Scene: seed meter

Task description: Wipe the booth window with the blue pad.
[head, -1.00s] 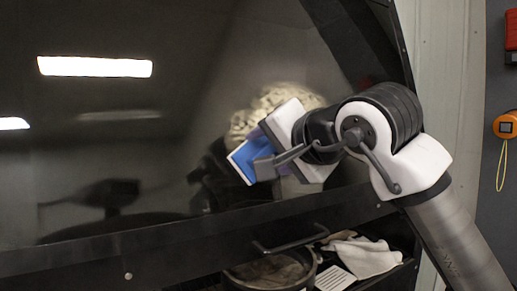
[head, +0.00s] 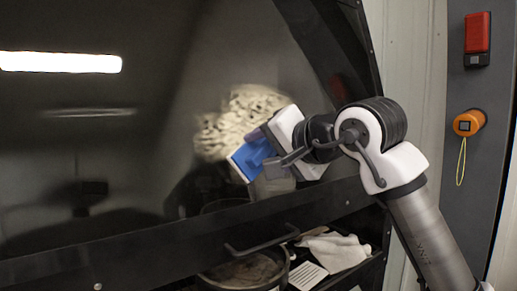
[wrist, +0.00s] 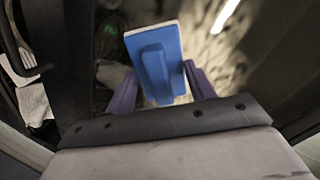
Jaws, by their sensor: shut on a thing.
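The booth window (head: 120,150) is a large dark pane at the left of the head view, with light reflections in it. A mottled beige smear (head: 238,112) covers a patch near its right side. The blue pad (head: 247,156) has a pale backing edge and is tilted in front of the smear's lower right part. It also shows in the wrist view (wrist: 172,40), with a blue grip block on it. My gripper (wrist: 161,84) is shut on this block between its purple fingers. I cannot tell whether the pad touches the glass.
Below the window a dark ledge holds a round pot (head: 245,270) and a white cloth (head: 335,250). A dark bar handle (head: 262,242) sticks out above the pot. An orange tape measure (head: 468,123) and a red box (head: 477,38) are on the grey post at right.

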